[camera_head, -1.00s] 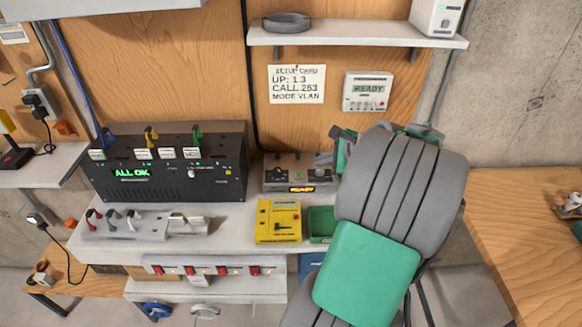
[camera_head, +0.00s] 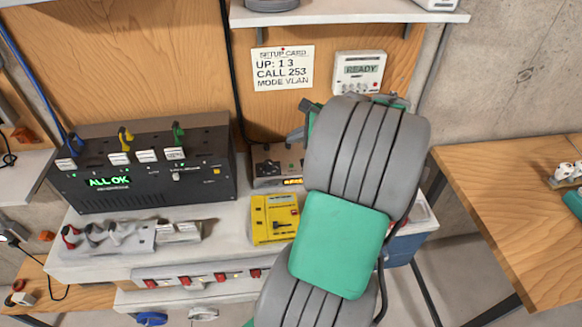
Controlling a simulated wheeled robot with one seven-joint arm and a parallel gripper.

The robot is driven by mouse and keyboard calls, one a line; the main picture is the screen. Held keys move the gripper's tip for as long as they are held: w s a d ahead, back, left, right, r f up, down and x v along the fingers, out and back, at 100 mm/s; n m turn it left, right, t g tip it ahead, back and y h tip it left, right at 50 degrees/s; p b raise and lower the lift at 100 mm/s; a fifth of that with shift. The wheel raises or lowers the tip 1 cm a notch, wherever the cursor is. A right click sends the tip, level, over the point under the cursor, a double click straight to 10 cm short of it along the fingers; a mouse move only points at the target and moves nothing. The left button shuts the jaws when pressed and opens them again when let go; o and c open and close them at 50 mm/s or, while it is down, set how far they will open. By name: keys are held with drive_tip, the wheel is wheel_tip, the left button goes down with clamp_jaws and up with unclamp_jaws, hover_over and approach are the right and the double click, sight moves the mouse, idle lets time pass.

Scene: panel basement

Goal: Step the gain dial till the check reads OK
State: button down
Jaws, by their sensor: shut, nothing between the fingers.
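A small grey box (camera_head: 264,176) with dark knobs on top stands at the back of the bench, partly hidden by my arm. Its amber display (camera_head: 292,182) is partly covered now. No label shows which knob is the gain dial. My arm fills the right middle of the view. Of my gripper (camera_head: 296,134), only a small grey part shows at the arm's left edge, above and right of the grey box. It is shut and holds nothing; the fingertips are mostly hidden. A black unit (camera_head: 205,200) at left shows a green ALL OK (camera_head: 109,182). A white wall meter (camera_head: 358,72) reads READY.
A setup card (camera_head: 283,70) on the wall reads UP: 1 3, CALL 253, MODE VLAN. A yellow box (camera_head: 272,228) stands in front of the grey box. A grey rack of connectors (camera_head: 135,236) lies at front left. A shelf (camera_head: 350,14) hangs above. A wooden table (camera_head: 490,200) stands at right.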

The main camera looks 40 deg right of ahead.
drive_tip(key=b, duration=0.5)
hover_over(294, 168)
wheel_tip(294, 168, down, 5)
drive_tip(key=shift+f, duration=0.1)
drive_tip(key=shift+f+b, duration=0.35)
drive_tip(key=shift+f, duration=0.75)
drive_tip(key=shift+f, duration=0.15)
idle(0.5)
drive_tip(key=shift+f, duration=0.3)
drive_tip(key=shift+f, duration=0.4)
idle(0.7)
drive_tip(key=shift+r+p, duration=0.8)
drive_tip(key=shift+p, duration=0.4)
